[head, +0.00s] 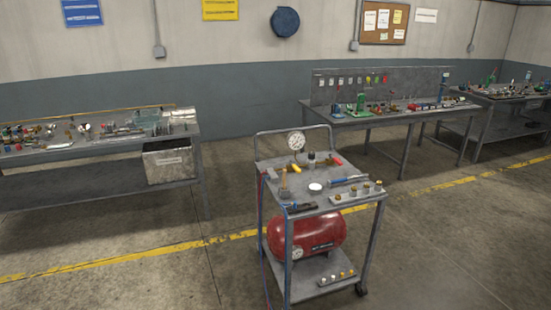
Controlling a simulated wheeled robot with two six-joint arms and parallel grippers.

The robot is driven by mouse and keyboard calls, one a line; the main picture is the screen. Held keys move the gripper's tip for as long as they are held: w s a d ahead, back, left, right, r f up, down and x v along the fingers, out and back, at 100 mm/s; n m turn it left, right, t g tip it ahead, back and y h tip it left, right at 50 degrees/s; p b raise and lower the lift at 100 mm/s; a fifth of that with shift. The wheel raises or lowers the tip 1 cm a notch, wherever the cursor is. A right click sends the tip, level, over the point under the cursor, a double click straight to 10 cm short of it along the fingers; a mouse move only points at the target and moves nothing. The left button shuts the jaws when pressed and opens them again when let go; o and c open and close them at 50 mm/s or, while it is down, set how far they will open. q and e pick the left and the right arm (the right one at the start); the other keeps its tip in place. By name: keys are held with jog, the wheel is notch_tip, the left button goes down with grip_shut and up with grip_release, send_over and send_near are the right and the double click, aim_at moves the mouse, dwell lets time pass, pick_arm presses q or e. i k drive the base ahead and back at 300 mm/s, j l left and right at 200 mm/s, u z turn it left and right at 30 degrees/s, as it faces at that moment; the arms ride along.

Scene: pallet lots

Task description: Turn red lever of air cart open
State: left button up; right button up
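The air cart (330,207) stands on the floor just right of centre in the head view, with a red air tank (306,236) on its lower part. A round pressure gauge (296,141) stands at the back of its top. A small red part (337,159), which looks like the red lever, sits at the back of the top, right of a dark-capped fitting (311,159). It is too small to tell its exact position. A yellow handle (295,168) lies left of it. Neither of my grippers is in view.
The cart top also holds a blue-handled tool (347,180), a white round item (315,187) and a block with brass fittings (357,194). Cluttered workbenches stand at left (95,140) and back right (395,117). The floor around the cart is clear.

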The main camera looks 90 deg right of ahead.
aim_at(336, 160)
jog(key=j+z, duration=0.1)
jog(key=z, duration=3.25)
jog(key=i+l+z, duration=0.25)
jog(key=i, duration=1.1)
jog(key=i+j+z, duration=0.25)
jog(key=i, duration=1.05)
